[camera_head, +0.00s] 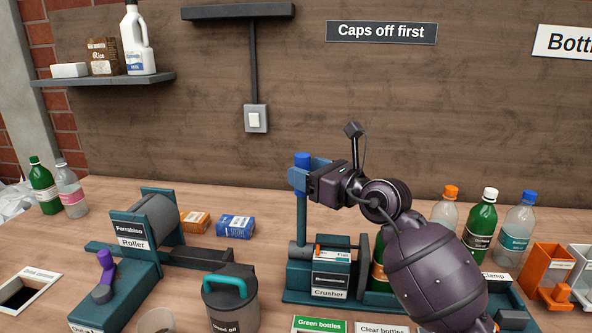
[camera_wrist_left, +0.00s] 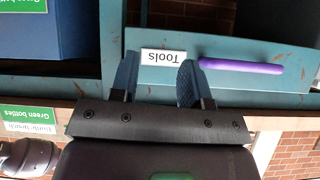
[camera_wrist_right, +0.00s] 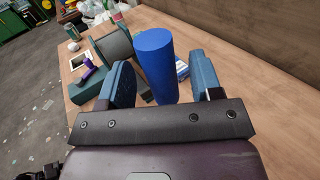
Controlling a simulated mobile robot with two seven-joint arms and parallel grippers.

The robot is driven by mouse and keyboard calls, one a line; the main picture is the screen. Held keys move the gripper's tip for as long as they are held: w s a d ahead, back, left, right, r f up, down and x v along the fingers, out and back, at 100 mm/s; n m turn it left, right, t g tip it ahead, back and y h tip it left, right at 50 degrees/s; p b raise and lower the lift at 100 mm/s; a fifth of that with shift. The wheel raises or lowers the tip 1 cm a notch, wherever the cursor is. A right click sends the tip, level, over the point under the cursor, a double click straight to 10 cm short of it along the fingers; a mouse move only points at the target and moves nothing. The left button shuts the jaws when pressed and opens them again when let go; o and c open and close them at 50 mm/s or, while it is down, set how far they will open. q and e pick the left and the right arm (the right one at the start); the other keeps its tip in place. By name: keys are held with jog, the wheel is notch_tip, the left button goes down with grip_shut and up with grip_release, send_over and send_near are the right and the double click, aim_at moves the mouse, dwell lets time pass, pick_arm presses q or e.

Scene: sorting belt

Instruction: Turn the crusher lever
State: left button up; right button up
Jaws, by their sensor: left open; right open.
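The crusher (camera_head: 330,280) is a teal machine on the bench with a green bottle (camera_head: 378,268) lying or standing in it, partly hidden by my right arm. Its lever (camera_head: 301,222) stands upright at the left end, with a blue handle (camera_head: 302,157) on top. My right gripper (camera_head: 299,178) is open at the handle, one finger on each side. In the right wrist view the blue handle (camera_wrist_right: 153,65) rises between the spread fingers (camera_wrist_right: 158,85); contact cannot be told. My left gripper (camera_wrist_left: 158,85) is open and empty, facing a drawer labelled Tools (camera_wrist_left: 163,58).
A roller machine (camera_head: 150,225) with a purple lever (camera_head: 105,262) stands left. A purple drawer handle (camera_wrist_left: 240,67) is near my left gripper.

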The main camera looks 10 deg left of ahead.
jog(key=shift+x, duration=1.8)
jog(key=shift+s, duration=0.1)
grip_shut()
